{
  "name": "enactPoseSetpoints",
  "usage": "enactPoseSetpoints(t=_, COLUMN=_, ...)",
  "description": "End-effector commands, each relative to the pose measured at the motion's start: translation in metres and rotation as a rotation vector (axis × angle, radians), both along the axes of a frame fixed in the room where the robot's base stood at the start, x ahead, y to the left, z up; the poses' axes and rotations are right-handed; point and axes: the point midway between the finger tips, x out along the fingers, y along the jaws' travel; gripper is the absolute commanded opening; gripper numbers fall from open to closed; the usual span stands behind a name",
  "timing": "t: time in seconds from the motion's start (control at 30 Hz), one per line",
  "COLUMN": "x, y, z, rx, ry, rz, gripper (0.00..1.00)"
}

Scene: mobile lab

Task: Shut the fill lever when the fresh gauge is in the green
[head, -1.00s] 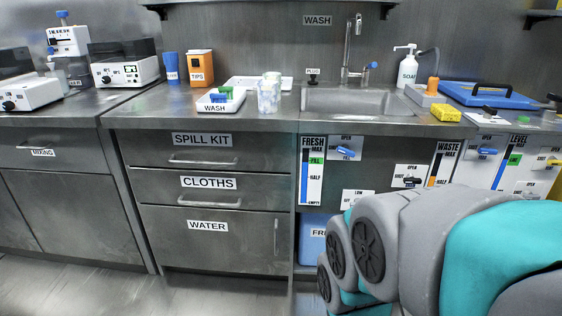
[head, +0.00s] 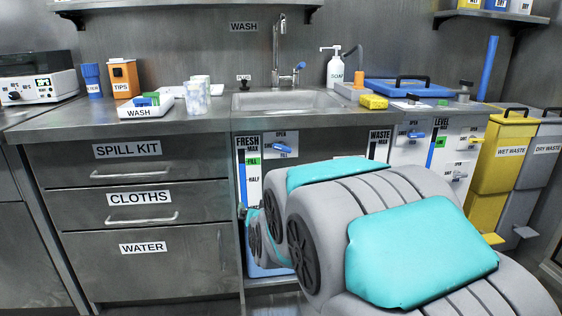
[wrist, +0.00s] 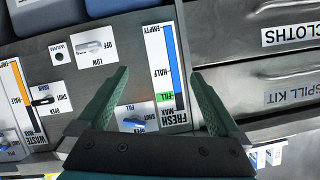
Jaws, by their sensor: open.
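The FRESH gauge (head: 249,172) is a white strip on the panel under the sink, with a blue column and a green FILL mark. It appears upside down in the wrist view (wrist: 159,65). Its blue column reaches about the edge of the green mark; I cannot tell whether it is inside. The blue fill lever (head: 281,148) is on a white plate beside the gauge, and also shows in the wrist view (wrist: 133,123). It looks roughly level; its exact setting is unclear. My gripper (wrist: 160,75) is open and empty, its fingers framing the gauge, apart from the lever.
A low/off switch (wrist: 93,47) and the drain lever (wrist: 42,101) with the WASTE gauge (wrist: 22,100) are nearby. Labelled drawers (head: 140,198) stand left. The sink (head: 290,102) is above. Yellow (head: 500,150) and grey bins stand right.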

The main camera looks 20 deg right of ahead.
Motion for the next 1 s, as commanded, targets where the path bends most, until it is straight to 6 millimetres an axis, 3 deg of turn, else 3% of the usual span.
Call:
enactPoseSetpoints(t=0.07, x=0.018, y=-0.016, z=0.001, rx=-0.014, ry=-0.111, rz=-0.040, gripper=1.00)
enactPoseSetpoints(t=0.2, x=0.040, y=-0.044, z=0.024, rx=-0.047, ry=-0.327, rz=-0.105, gripper=1.00)
enactPoseSetpoints(t=0.4, x=0.048, y=-0.074, z=0.053, rx=-0.102, ry=-0.588, rz=-0.172, gripper=1.00)
enactPoseSetpoints(t=0.73, x=0.046, y=-0.088, z=0.074, rx=-0.143, ry=-0.740, rz=-0.203, gripper=1.00)
enactPoseSetpoints(t=1.0, x=0.064, y=-0.096, z=0.082, rx=-0.141, ry=-0.739, rz=-0.203, gripper=1.00)
